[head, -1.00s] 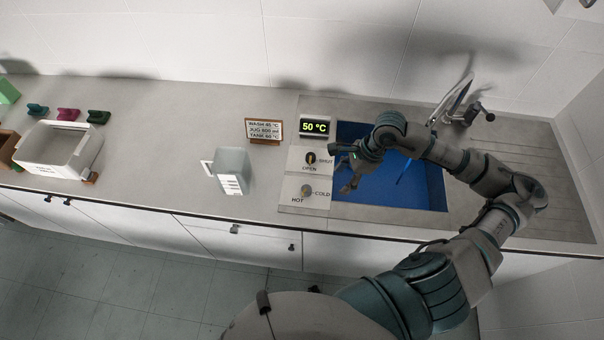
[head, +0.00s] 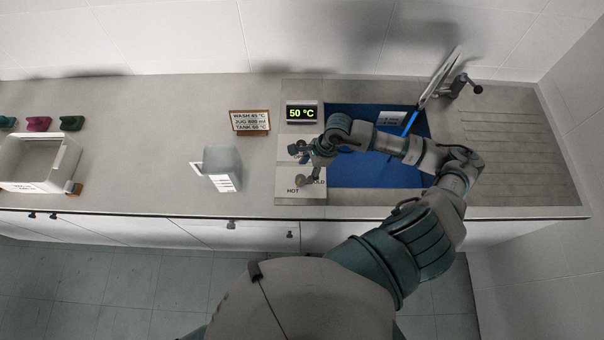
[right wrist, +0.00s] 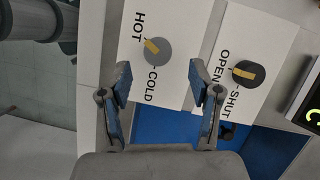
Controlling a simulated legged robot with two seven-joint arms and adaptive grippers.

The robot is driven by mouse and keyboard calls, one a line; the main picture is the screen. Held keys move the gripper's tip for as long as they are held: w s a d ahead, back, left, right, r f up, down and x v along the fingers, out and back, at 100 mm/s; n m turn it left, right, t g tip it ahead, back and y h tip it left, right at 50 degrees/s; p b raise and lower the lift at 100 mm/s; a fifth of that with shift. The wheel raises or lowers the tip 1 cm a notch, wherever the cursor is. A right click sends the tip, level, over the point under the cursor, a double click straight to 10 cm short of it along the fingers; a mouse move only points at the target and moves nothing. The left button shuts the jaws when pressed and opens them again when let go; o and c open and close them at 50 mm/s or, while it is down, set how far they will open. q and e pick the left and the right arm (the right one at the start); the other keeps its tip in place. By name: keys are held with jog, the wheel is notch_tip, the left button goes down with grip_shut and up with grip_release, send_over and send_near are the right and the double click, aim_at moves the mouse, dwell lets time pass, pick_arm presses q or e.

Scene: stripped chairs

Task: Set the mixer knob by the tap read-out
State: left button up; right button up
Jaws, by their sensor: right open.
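The tap read-out (head: 301,113) shows 50 °C in green digits. The grey mixer knob (right wrist: 158,51) has a yellow pointer turned towards HOT, on a white plate marked HOT and COLD. My right gripper (right wrist: 160,82) is open and empty. In the right wrist view its fingers frame the space just short of the mixer knob; contact cannot be told. In the head view the right gripper (head: 302,166) is over the knob plates and partly hides them. The black OPEN/SHUT knob (right wrist: 248,74) has its pointer towards OPEN. My left gripper is not in view.
The tap (head: 440,78) stands behind the blue sink (head: 350,177), with a blue stream below it. A sign (head: 250,121) reads WASH 45 °C, JUG 800 ml, TANK 60 °C. A jug (head: 220,165) and a white bin (head: 38,160) stand left on the counter.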

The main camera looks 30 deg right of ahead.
aim_at(301, 178)
jog(key=x, duration=0.4)
jog(key=shift+s, duration=0.1)
jog(key=shift+a+f+p, duration=0.15)
jog(key=shift+f+p, duration=0.15)
jog(key=shift+f, duration=0.1)
jog(key=shift+c, duration=0.2)
